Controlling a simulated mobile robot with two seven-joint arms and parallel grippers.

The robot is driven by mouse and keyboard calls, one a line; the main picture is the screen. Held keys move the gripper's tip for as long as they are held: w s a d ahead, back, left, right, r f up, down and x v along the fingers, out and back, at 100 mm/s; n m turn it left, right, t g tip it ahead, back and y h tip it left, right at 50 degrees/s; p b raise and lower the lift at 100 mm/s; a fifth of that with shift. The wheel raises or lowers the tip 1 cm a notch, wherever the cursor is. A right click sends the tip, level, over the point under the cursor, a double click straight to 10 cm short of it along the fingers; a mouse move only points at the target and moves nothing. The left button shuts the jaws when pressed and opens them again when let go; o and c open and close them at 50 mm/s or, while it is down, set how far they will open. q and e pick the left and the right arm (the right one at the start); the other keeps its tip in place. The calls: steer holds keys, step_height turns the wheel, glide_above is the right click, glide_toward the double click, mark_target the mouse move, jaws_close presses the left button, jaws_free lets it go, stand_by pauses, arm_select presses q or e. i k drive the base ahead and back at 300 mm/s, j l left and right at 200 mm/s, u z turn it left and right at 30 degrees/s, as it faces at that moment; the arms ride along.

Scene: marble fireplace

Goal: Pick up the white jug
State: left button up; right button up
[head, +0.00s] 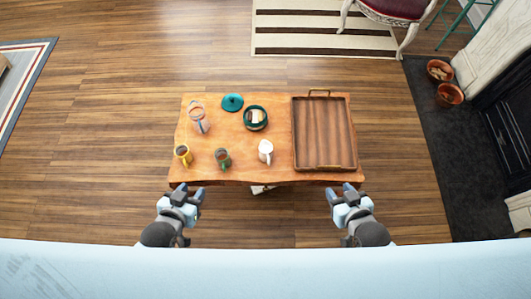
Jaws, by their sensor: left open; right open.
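The white jug (265,151) stands on the wooden table (240,172), near its front edge and just left of the tray. My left gripper (180,192) is open and empty in front of the table's left front corner, to the left of the jug and nearer to me. My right gripper (347,193) is open and empty in front of the table's right front corner, to the right of the jug. Neither gripper touches the jug.
A brown wooden tray (325,166) fills the table's right side. A green mug (223,159), a yellow mug (183,155), a dark teal pot (255,118), a teal lid (232,102) and a clear pinkish vessel (200,122) stand left of it. Bare wood surrounds the jug.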

mark_target(266, 148)
steer(key=i+l, duration=0.25)
steer(key=l, duration=0.3)
steer(key=i+l, duration=0.15)
steer(key=l+u, duration=0.1)
steer(key=u, duration=0.7)
steer(key=l+u, duration=0.15)
steer(key=u, duration=0.25)
steer(key=l+u, duration=0.1)
steer(key=u, duration=0.3)
